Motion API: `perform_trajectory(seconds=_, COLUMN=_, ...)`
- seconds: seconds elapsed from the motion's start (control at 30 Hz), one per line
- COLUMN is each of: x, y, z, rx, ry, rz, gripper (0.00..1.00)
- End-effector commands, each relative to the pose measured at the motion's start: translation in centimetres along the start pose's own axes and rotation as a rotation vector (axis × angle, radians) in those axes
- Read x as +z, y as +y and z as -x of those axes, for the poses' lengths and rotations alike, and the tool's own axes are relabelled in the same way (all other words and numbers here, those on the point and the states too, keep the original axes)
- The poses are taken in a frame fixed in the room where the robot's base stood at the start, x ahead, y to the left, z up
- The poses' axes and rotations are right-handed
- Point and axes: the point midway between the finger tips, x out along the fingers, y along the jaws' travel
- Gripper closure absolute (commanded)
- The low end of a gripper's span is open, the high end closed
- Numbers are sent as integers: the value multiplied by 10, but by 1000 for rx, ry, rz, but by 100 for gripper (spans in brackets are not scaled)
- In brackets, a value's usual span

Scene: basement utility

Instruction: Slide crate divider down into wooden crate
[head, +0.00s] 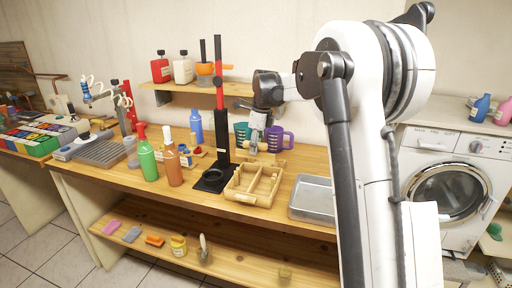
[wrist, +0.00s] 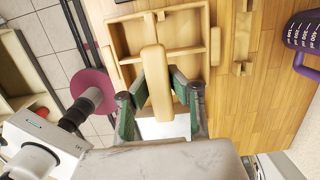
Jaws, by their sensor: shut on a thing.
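The wooden crate (head: 236,196) stands on the workbench, an open pale box with inner partitions. It also shows in the wrist view (wrist: 112,38), where thin walls split it into compartments. My gripper (wrist: 158,98) is shut on the crate divider (wrist: 152,65), a light wooden board seen nearly edge-on between the two green-padded fingers. The divider overlaps the crate in the wrist view; I cannot tell whether it touches it. In the head view my gripper (head: 257,138) is above and behind the crate, and the divider is hard to make out there.
A tall black-and-red stand (head: 219,110) rises close left of the crate. A purple jug (head: 279,139) and a teal mug (head: 242,133) stand behind. A metal tray (head: 312,198) lies right of the crate. A small wooden piece (wrist: 243,42) lies beside it in the wrist view.

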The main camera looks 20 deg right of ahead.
Motion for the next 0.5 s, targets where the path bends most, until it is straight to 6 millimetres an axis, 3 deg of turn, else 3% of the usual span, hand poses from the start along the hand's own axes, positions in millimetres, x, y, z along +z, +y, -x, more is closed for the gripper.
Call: perform_trajectory(seconds=0.5, x=-1, y=0, z=-5, rx=0, ry=0, rz=0, gripper=100)
